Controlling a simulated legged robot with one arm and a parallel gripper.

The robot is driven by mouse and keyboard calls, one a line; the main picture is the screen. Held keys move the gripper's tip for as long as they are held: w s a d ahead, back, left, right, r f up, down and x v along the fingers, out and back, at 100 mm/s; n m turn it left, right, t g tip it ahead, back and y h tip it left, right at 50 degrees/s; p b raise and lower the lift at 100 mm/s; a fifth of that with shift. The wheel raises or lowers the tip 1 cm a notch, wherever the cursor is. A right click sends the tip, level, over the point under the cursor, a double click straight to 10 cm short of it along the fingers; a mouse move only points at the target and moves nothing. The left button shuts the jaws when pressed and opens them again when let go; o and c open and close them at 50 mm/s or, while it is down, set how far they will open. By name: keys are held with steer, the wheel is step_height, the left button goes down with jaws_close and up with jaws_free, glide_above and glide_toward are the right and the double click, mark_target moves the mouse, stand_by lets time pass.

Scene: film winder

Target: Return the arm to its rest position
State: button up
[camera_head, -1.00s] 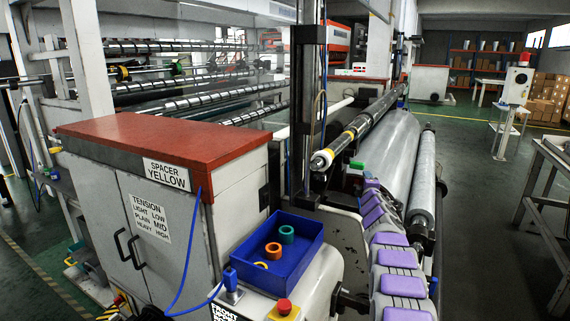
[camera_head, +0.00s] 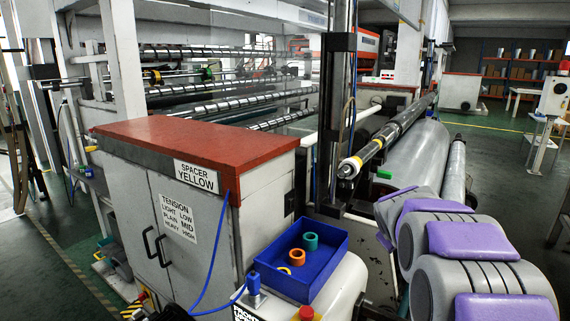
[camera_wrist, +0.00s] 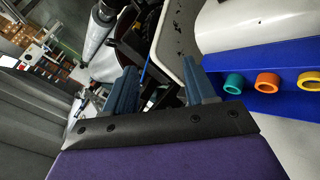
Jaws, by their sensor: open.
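My arm (camera_head: 470,245), grey with purple pads, fills the lower right of the head view. My gripper does not show there. In the wrist view my gripper (camera_wrist: 160,88) shows two blue fingers, spread apart with nothing between them. The blue tray (camera_wrist: 285,58) lies to the right of the fingers, apart from them. It holds a teal ring (camera_wrist: 233,82), an orange ring (camera_wrist: 267,82) and a yellow ring (camera_wrist: 307,82). In the head view the same tray (camera_head: 320,284) stands beside the cabinet.
The red-topped cabinet (camera_head: 190,145) carries a "SPACER YELLOW" sign. A shaft (camera_head: 385,143) with a yellow band near its end extends beside the large film roll (camera_head: 415,155). A red button (camera_head: 306,313) is near the tray. Open floor lies at right.

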steer(key=s+a+f+m+g+y, duration=0.1)
steer(key=s+a+f+g, duration=0.2)
steer(key=s, duration=1.3)
steer(key=s+a+f+m+g+y, duration=0.1)
steer(key=s+a, duration=0.6)
steer(key=s, duration=0.8)
steer(key=s+a+f+m+g+y, duration=0.2)
steer(key=s+a+f+g, duration=0.3)
steer(key=s, duration=1.1)
steer(key=shift+s+a+m, duration=0.3)
steer(key=shift+a+m, duration=0.05)
steer(key=shift+m, duration=0.05)
